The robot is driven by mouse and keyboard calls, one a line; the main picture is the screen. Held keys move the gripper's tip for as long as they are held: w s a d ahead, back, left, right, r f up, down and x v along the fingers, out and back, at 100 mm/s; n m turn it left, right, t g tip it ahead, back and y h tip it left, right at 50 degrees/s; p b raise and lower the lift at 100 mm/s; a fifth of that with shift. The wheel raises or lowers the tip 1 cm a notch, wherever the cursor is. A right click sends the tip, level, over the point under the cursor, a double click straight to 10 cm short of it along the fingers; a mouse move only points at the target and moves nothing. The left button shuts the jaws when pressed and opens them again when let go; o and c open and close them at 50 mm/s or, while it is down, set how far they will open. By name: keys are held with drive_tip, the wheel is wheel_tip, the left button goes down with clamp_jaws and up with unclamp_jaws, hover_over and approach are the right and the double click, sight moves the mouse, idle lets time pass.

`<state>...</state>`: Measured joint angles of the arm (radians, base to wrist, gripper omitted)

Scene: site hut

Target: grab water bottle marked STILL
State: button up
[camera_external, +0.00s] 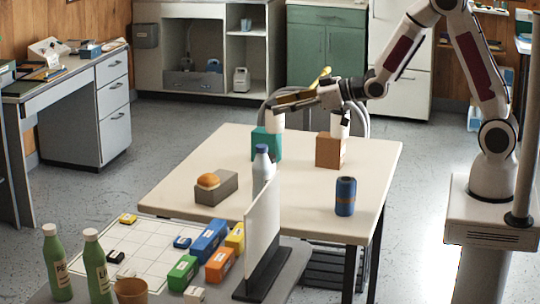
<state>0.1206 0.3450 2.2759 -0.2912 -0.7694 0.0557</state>
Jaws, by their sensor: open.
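A pale bottle with a blue-grey cap (262,165) stands upright on the cream table (180,196). Its lower part is partly hidden behind a white upright panel, and I cannot read a STILL mark on it. Two green bottles with pale caps, one at the far left (56,265) and one beside it (96,268), stand on the grey surface in front; their labels are only partly readable. My gripper (299,90) is open over the table's far side, above and behind the pale bottle and apart from it.
A teal box (266,146) and a brown box (331,152) carry white cylindrical things below my gripper. The white panel (263,226) rises before the bottle. Coloured blocks (209,241) lie in front.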

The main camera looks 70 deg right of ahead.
drive_tip(key=t+y, duration=0.2)
hover_over(260, 150)
drive_tip(key=s+d, duration=0.3)
wheel_tip(260, 150, down, 5)
drive_tip(key=shift+w+a+f+n+t+y, duration=0.15)
drive_tip(key=shift+a+f+t+y, duration=0.1)
drive_tip(key=shift+f, duration=0.2)
drive_tip(key=shift+w+a+f+n+t+y, duration=0.15)
drive_tip(key=shift+f+t, duration=0.1)
drive_tip(key=shift+f, duration=0.2)
drive_tip(key=shift+s, duration=0.1)
drive_tip(key=shift+f, duration=0.1)
drive_tip(key=shift+f, duration=1.05)
drive_tip(key=shift+f, duration=2.4)
drive_tip(key=shift+x, duration=1.55)
